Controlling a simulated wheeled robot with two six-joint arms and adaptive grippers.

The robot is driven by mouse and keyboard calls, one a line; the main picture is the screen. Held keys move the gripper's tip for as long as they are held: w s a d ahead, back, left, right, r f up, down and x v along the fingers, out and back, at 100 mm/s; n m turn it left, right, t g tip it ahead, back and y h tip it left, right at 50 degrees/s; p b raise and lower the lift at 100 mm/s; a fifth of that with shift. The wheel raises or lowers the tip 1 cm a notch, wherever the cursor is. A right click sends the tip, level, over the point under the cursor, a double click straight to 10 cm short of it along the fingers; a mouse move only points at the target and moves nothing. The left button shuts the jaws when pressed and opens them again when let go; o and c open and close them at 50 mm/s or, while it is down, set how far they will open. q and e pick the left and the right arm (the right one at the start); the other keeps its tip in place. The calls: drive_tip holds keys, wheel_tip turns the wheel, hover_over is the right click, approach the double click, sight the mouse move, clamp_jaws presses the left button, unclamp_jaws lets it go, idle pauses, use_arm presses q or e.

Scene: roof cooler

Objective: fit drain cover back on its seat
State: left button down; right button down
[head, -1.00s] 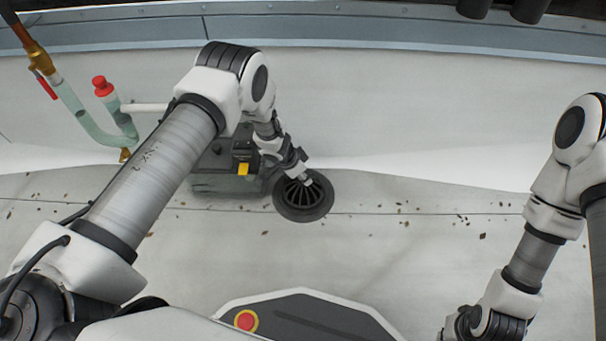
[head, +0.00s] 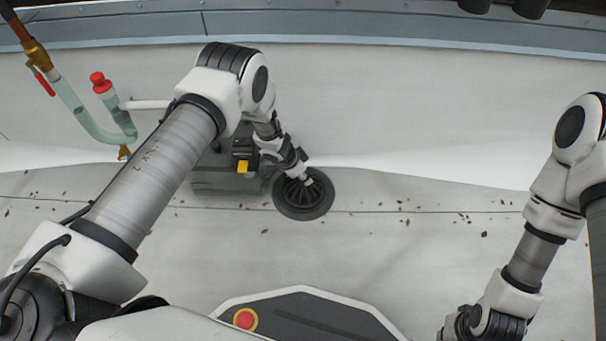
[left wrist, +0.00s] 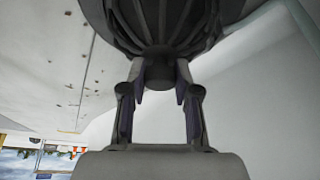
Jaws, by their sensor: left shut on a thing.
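The drain cover (head: 294,191) is a dark ribbed dome inside the wide dark round drain ring (head: 314,212) on the pale roof floor. In the head view my left gripper (head: 309,180) reaches it from the upper left. In the left wrist view my left gripper (left wrist: 160,82) is shut on the short knob of the drain cover (left wrist: 165,25), with one finger on each side. The seat under the cover is hidden, so I cannot tell whether the cover is fully down. My right arm shows at the right, but its gripper is outside the frame.
A grey box with a yellow part (head: 243,167) stands just left of the drain, partly behind my left arm. A clear pipe trap with a red cap (head: 98,78) is further left. Small debris lies around; the floor right of the drain is open.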

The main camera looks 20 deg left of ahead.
use_arm(q)
drive_tip(key=shift+f, duration=0.2)
drive_tip(key=shift+c, duration=1.4)
unclamp_jaws()
drive_tip(key=shift+r+p, duration=2.35)
drive_tip(key=shift+r, duration=0.75)
drive_tip(key=shift+f, duration=0.1)
